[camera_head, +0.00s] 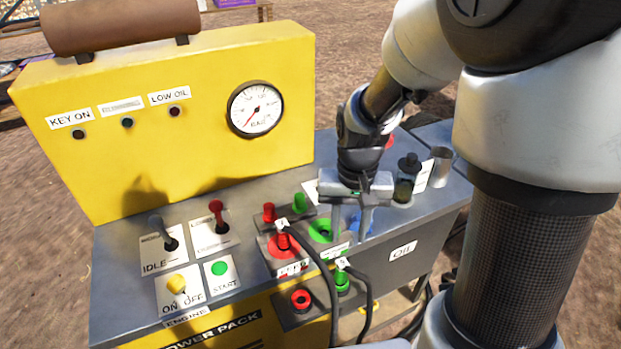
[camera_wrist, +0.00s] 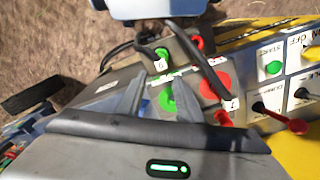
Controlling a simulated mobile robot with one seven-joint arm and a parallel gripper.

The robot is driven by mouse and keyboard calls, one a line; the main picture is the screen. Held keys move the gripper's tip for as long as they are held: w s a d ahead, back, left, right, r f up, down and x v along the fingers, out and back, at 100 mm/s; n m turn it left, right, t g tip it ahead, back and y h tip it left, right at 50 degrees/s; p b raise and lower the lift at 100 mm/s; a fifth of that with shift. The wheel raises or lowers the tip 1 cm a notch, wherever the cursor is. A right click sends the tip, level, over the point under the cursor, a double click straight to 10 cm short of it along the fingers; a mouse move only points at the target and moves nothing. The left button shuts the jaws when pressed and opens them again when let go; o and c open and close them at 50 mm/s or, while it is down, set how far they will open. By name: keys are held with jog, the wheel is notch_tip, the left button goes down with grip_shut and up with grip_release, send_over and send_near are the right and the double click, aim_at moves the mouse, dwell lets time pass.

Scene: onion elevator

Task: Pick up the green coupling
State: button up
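The green coupling (camera_head: 342,281) is on the front lower part of the panel, with a black hose and a small tag on it. In the wrist view the green coupling (camera_wrist: 162,53) shows beyond the fingertips, beside the dark hose. My gripper (camera_head: 348,236) is above the panel, behind and above the coupling, with its fingers pointing down. In the wrist view my gripper (camera_wrist: 160,75) has its fingers apart with nothing held between them. A green ring socket (camera_head: 321,231) is close to the fingers. The coupling's lower end is hard to make out.
A red coupling (camera_head: 283,241) with its own black hose (camera_head: 323,275) stands left of the green one. Red (camera_head: 269,212) and green (camera_head: 299,202) caps stand behind. Levers (camera_head: 217,215) stand at the left.

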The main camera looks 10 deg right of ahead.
aim_at(343, 264)
notch_tip(343, 264, down, 12)
jog(key=shift+w+a+f+b, duration=0.15)
jog(key=shift+f+b, duration=0.1)
jog(key=shift+b, duration=0.65)
jog(key=shift+w+f+b, duration=0.2)
jog(key=shift+f, duration=1.25)
jog(key=shift+w+f+b, duration=0.2)
jog(key=shift+f, duration=1.2)
grip_shut()
